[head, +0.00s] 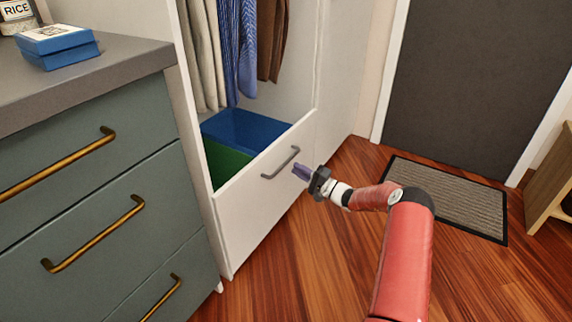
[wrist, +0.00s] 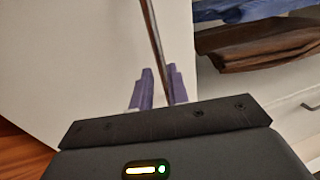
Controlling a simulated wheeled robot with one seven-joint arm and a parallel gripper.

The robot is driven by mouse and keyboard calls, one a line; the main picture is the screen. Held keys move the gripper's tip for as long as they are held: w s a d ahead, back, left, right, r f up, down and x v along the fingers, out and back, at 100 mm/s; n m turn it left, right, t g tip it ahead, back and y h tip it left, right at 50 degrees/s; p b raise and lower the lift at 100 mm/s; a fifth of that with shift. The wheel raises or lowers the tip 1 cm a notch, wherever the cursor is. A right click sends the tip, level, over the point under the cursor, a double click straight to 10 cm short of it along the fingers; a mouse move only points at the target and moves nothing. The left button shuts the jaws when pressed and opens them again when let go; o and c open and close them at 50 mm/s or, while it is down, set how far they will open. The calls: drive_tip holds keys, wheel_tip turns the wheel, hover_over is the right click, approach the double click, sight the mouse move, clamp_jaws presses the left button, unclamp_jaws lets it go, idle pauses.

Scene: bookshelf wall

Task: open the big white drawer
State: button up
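The big white drawer (head: 258,215) is shut or nearly so at the bottom of a white wardrobe. Its grey bar handle (head: 281,163) is on the front. My gripper (head: 296,170) is just right of and below the handle in the head view, with purple fingers pointing at the drawer front. In the wrist view my gripper (wrist: 160,88) has its two fingers a little apart, and a thin dark bar, apparently the handle (wrist: 153,38), runs between them. A small gap shows beside the bar, so I see no firm grip. The white drawer front (wrist: 70,60) fills the left.
A blue bin (head: 245,128) and a green bin (head: 225,163) are inside, under hanging clothes (head: 240,45). A grey-green cabinet (head: 90,200) with brass handles stands close on the left. A doormat (head: 450,195) lies right. Wood floor before the drawer is clear except for my arm.

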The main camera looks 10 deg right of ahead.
sight(286, 161)
drive_tip(key=x, duration=0.6)
drive_tip(key=shift+s, duration=0.1)
clamp_jaws()
